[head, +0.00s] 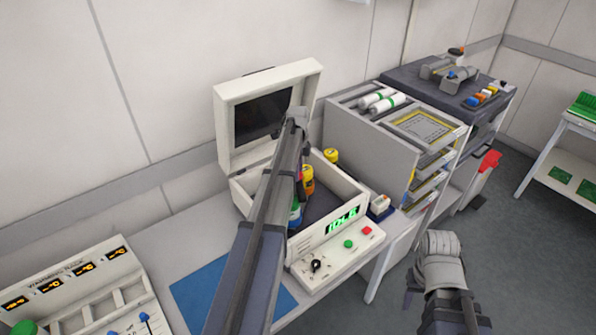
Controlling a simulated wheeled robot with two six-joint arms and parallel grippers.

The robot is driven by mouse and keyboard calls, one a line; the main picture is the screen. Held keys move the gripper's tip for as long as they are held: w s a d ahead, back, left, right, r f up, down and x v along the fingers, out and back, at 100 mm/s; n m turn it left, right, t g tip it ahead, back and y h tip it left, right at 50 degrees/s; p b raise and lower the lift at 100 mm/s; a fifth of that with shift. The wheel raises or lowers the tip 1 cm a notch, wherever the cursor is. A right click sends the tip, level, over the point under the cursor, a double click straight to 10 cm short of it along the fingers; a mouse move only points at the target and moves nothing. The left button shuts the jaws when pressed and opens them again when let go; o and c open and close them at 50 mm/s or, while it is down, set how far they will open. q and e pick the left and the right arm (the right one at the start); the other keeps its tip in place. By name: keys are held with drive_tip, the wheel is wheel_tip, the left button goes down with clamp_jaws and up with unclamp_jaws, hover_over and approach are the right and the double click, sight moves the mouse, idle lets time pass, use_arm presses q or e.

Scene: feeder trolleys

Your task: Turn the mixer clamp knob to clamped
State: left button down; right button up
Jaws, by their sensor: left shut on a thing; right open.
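The mixer (300,249) is a cream box with its lid (222,128) raised and a green display reading IDLE (342,220). A black knob with a pale mark (316,265) sits on its front panel; I cannot tell whether it is the clamp knob. My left gripper (301,186) reaches down into the open mixer beside the jars. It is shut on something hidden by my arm. My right gripper (410,299) is open, low at the right, away from the mixer, its fingers hard to make out.
A green button (348,244) and a red button (366,231) sit by the black knob. A blue mat (205,287) lies left of the mixer. A grey trolley (365,150) with trays stands right of it. A cream panel unit (70,268) is at lower left.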

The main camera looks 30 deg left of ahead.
use_arm(q)
drive_tip(key=m, duration=0.5)
drive_tip(key=shift+m, duration=0.3)
idle(0.4)
drive_tip(key=shift+c, duration=1.9)
unclamp_jaws()
drive_tip(key=shift+r, duration=0.1)
wheel_tip(320, 180, up, 8)
drive_tip(key=p, duration=0.8)
drive_tip(key=shift+f, duration=0.2)
